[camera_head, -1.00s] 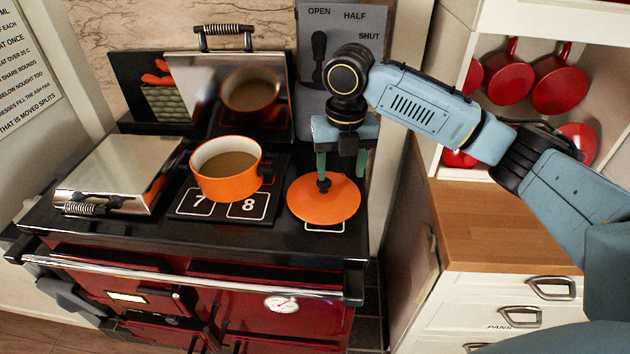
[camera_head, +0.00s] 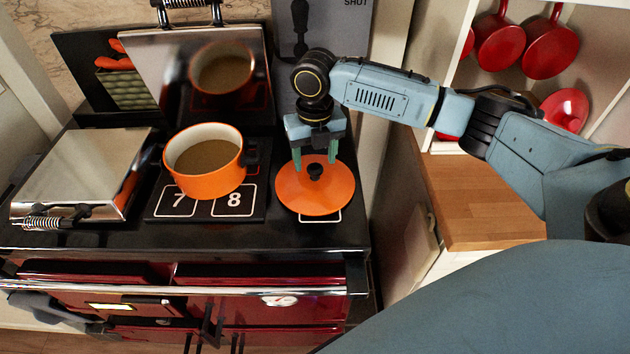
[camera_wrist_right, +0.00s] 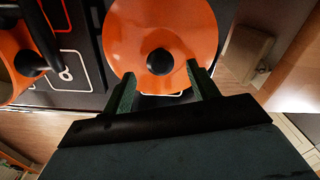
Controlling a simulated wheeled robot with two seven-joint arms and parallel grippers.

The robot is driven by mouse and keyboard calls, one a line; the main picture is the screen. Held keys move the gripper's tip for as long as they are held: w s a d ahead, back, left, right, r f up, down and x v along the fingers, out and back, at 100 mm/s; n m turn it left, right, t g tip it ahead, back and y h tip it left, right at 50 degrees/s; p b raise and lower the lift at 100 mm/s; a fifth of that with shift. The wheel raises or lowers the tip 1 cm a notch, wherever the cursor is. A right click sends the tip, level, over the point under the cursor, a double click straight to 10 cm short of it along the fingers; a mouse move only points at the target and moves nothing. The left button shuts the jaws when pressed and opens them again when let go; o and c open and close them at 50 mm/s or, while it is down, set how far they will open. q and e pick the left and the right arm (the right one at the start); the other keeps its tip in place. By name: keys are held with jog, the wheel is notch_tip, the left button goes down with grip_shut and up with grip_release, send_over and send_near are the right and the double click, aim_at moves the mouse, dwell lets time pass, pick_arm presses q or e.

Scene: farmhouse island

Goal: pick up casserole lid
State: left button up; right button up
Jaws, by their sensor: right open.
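The casserole lid (camera_head: 300,196) is a round orange disc with a black knob (camera_head: 315,171). It lies on the black stove top, to the right of the orange casserole pot. My right gripper (camera_head: 315,162) is open just behind the knob in the head view, its green fingers pointing down. In the right wrist view, the lid (camera_wrist_right: 180,25) fills the top middle and the knob (camera_wrist_right: 159,62) shows just beyond and between the open fingertips (camera_wrist_right: 160,78). The fingers do not grip the knob. My left gripper is not in view.
The orange pot (camera_head: 207,185) with brown contents stands on the stove beside the lid. A closed shiny hob cover (camera_head: 85,170) is at left, and a raised one (camera_head: 160,75) stands behind the pot. A wooden counter (camera_head: 480,205) is at right.

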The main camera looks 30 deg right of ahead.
aim_at(315, 166)
notch_tip(315, 166, down, 4)
jog(key=shift+w+d+r, duration=0.1)
jog(key=shift+d+r, duration=0.05)
jog(key=c, duration=1.2)
jog(key=shift+r, duration=0.15)
jog(key=shift+c, duration=0.3)
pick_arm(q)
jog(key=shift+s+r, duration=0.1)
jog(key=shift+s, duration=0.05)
pick_arm(e)
notch_tip(315, 166, up, 10)
jog(key=shift+f, duration=0.2)
